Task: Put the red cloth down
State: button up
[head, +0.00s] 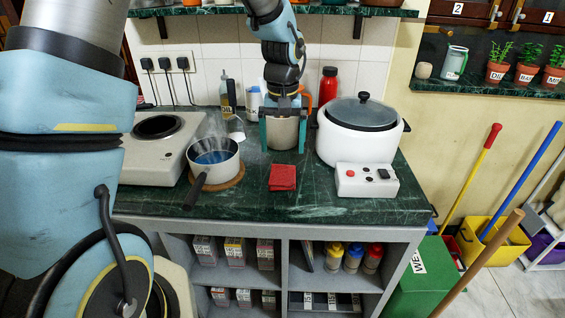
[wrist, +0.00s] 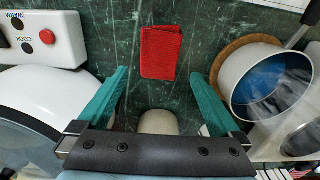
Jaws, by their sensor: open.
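The red cloth (head: 283,177) lies folded and flat on the green marble counter (head: 330,207), near its front edge. It also shows whole in the wrist view (wrist: 161,52), with nothing on it. My gripper (head: 283,148) is open, with its teal fingers spread wide, and is behind the cloth in the head view. The fingers do not touch the cloth. A beige cylindrical container (head: 283,132) appears between the fingers, and its end shows in the wrist view (wrist: 158,123). I cannot tell whether the fingers touch it.
A steaming saucepan (head: 226,165) of blue liquid sits on a round cork mat (head: 236,180) to the left, its handle pointing forward. A white cooker (head: 335,146) stands to the right, its control box in front. A red bottle (head: 328,88) stands behind. The counter around the cloth is clear.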

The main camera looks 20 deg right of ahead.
jog(key=shift+r, duration=1.65)
jog(key=s+a+n, duration=0.2)
jog(key=a, duration=1.3)
jog(key=s+a+n+t, duration=0.1)
jog(key=s+a, duration=0.1)
jog(key=a, duration=1.3)
jog(key=shift+a+r+n+t, duration=0.2)
jog(key=shift+n+t, duration=0.1)
jog(key=shift+n, duration=0.1)
jog(key=shift+w+d, duration=0.1)
jog(key=shift+d, duration=0.05)
